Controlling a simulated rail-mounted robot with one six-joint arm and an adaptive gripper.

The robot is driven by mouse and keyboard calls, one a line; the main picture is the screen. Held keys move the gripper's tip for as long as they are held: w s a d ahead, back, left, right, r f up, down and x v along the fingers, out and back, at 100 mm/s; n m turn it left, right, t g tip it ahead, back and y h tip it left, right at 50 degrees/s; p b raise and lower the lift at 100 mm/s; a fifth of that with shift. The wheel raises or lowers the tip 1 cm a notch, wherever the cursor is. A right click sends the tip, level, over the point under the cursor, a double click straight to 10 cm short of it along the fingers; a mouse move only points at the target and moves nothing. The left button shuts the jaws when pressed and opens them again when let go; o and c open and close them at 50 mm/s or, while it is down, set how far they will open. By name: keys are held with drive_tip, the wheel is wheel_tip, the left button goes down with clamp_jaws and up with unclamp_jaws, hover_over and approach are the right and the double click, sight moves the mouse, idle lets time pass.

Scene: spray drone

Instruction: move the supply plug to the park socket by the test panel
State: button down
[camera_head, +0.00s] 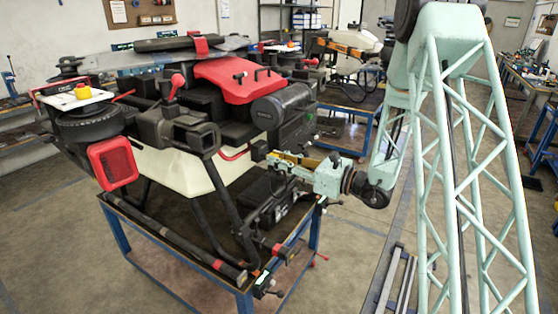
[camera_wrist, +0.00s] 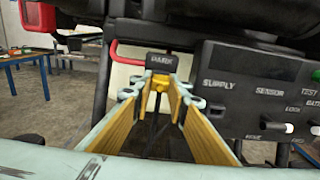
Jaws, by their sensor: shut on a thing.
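In the wrist view my gripper (camera_wrist: 160,92) is closed around a small yellow piece, seemingly the supply plug (camera_wrist: 160,82), between its fingertips. It is just below a dark tag (camera_wrist: 161,62) that appears to read PARK. The park socket itself is hidden behind the plug and fingertips, so I cannot tell whether the plug is seated. The dark test panel (camera_wrist: 245,88) is to the right, with the labels SUPPLY, SENSOR and TEST. In the head view my gripper (camera_head: 290,162) reaches to the drone's right side; the plug is too small to make out there.
The spray drone (camera_head: 180,165) stands on a blue-framed bench (camera_head: 185,262). A red bar (camera_wrist: 125,55) bends beside the tag, and black frame tubes (camera_wrist: 103,80) run on the left. Open floor (camera_head: 350,235) is right of the bench.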

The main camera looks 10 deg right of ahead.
drive_tip(key=shift+w+a, duration=0.25)
drive_tip(key=shift+a, duration=0.05)
drive_tip(key=c, duration=2.4)
unclamp_jaws()
drive_tip(key=shift+s+d, duration=0.1)
drive_tip(key=shift+d, duration=0.05)
drive_tip(key=shift+v, duration=5.8)
